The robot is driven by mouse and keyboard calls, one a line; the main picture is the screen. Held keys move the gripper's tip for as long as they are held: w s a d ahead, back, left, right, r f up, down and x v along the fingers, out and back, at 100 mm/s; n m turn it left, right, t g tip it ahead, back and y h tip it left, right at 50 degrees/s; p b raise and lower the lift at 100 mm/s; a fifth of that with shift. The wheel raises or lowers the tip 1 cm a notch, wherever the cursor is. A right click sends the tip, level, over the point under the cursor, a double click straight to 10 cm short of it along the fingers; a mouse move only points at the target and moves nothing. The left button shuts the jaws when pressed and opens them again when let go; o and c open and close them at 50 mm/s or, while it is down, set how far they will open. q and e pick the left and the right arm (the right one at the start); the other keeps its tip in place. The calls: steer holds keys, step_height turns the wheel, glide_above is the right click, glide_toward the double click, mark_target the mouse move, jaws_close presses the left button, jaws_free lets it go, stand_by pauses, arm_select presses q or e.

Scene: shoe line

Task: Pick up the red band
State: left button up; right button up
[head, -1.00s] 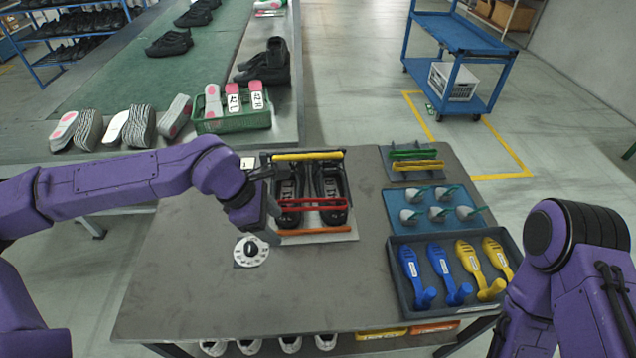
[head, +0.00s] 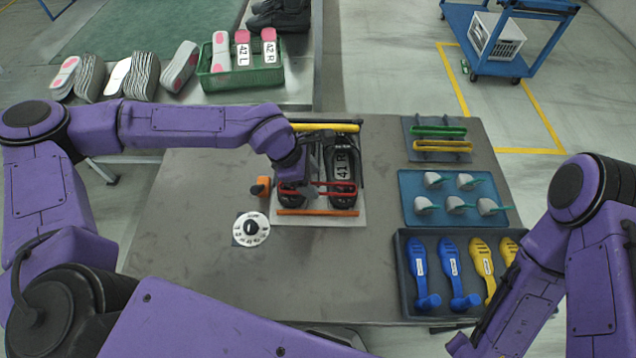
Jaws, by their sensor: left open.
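The red band (head: 345,194) is a long loop lying across the pair of black shoes (head: 342,165) on a pale board (head: 352,214). A yellow bar (head: 335,127) lies across the back of the board and an orange bar (head: 318,212) across its front. My left gripper (head: 316,188) is open over the middle of the red band, between the shoes, and hides part of the left shoe and the band. I cannot tell whether its fingers touch the band. My right arm is at the right edge; its gripper does not show.
A rack with green (head: 437,131) and yellow bands, a blue mat (head: 458,205) with several grey pieces, and a dark tray (head: 400,260) of blue and yellow shoe trees stand right. A white dial (head: 250,229) lies left. The front of the table is clear.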

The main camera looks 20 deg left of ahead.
arm_select(q)
steer(key=x, duration=0.2)
steer(key=shift+d+f, duration=0.2)
steer(key=shift+f, duration=0.05)
steer(key=shift+c, duration=0.6)
jaws_close()
arm_select(e)
steer(key=shift+r, duration=0.4)
